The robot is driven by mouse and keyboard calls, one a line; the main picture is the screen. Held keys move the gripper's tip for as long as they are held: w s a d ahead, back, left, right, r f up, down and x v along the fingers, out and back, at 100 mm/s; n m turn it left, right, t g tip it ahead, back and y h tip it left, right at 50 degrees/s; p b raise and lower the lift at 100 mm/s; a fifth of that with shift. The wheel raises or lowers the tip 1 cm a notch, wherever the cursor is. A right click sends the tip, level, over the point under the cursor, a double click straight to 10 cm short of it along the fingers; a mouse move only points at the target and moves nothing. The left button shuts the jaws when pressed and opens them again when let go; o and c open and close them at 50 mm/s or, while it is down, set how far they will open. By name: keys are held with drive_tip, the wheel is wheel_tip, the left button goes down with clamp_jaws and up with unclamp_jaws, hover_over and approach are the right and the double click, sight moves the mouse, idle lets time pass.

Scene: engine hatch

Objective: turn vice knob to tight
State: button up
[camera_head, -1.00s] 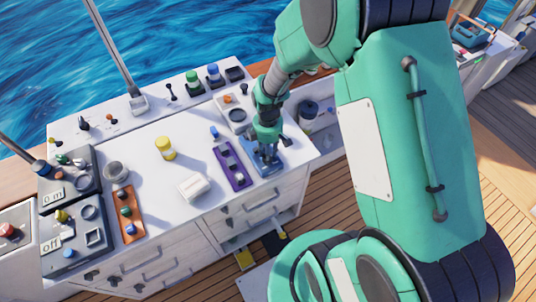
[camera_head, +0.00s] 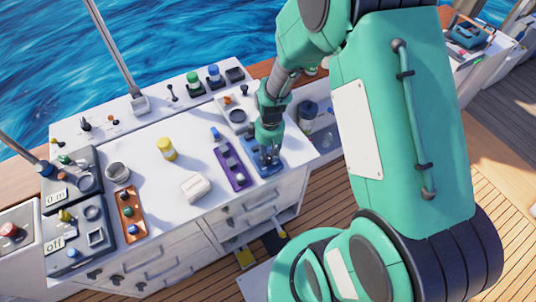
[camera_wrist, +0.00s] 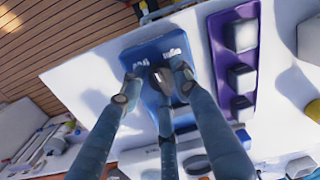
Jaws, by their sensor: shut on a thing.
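The vice knob (camera_wrist: 158,78) is a small dark knob on a blue plate (camera_wrist: 152,50), between my fingers in the wrist view. Two pale labels on the plate, near the fingertips, are too small and tilted to read. My gripper (camera_wrist: 155,84) is shut on the knob, with fingers on both sides and a third finger in front. In the head view my gripper (camera_head: 270,156) points down onto the blue plate (camera_head: 264,172) near the right end of the white counter. There the fingers hide the knob.
A purple panel (camera_head: 238,180) with several blocks lies just left of the blue plate. A white box (camera_head: 195,188), a yellow knob (camera_head: 165,148) and an orange panel (camera_head: 130,200) are farther left. The counter's right edge (camera_head: 312,160) is close to my gripper.

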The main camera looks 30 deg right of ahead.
drive_tip(key=m, duration=0.2)
drive_tip(key=m+p, duration=0.1)
drive_tip(key=m, duration=0.2)
drive_tip(key=shift+s+a+f+m, duration=0.1)
drive_tip(key=shift+s+a+m, duration=0.05)
drive_tip(key=shift+s+m, duration=0.2)
drive_tip(key=m+p, duration=0.1)
drive_tip(key=m, duration=0.3)
drive_tip(key=shift+s+a+f, duration=0.1)
drive_tip(key=o, duration=1.1)
drive_tip(key=shift+o, duration=0.2)
drive_tip(key=shift+w+r, duration=0.2)
